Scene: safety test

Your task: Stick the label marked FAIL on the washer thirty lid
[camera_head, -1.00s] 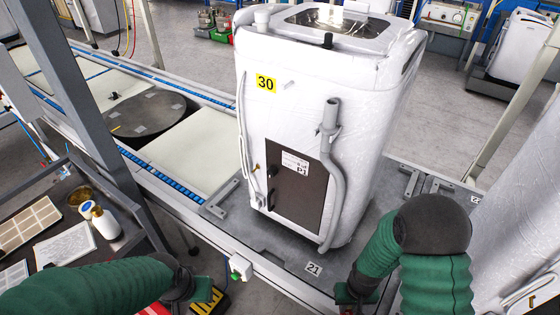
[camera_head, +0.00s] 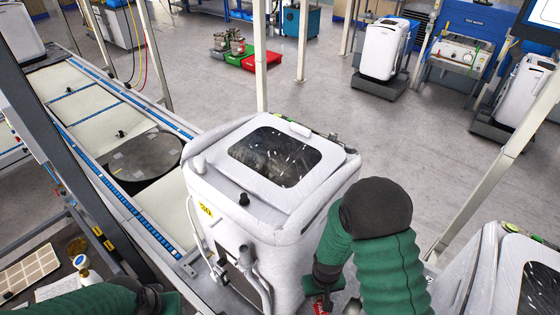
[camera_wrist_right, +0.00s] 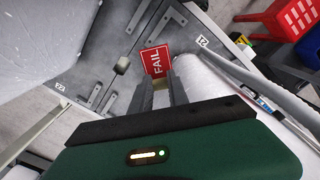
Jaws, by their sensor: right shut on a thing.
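The washer marked 30 (camera_head: 278,255) stands upright in the middle of the head view, white and wrapped in clear film. Its yellow number tag (camera_head: 206,210) is on the front. Its lid (camera_head: 275,157) has a dark glass window and faces up, with no label seen on it. My right gripper (camera_wrist_right: 162,85) is shut on the red FAIL label (camera_wrist_right: 156,60), which faces the wrist camera. In the head view the right gripper (camera_head: 324,290) is low, right of the washer and below lid level. My left gripper (camera_head: 165,300) is at the bottom left, its jaws unclear.
Another wrapped washer (camera_head: 500,275) stands at the lower right. A conveyor (camera_head: 130,195) with a dark round plate runs along the left. A workbench (camera_head: 50,270) with a tray and bottle is at the lower left. The space above the lid is clear.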

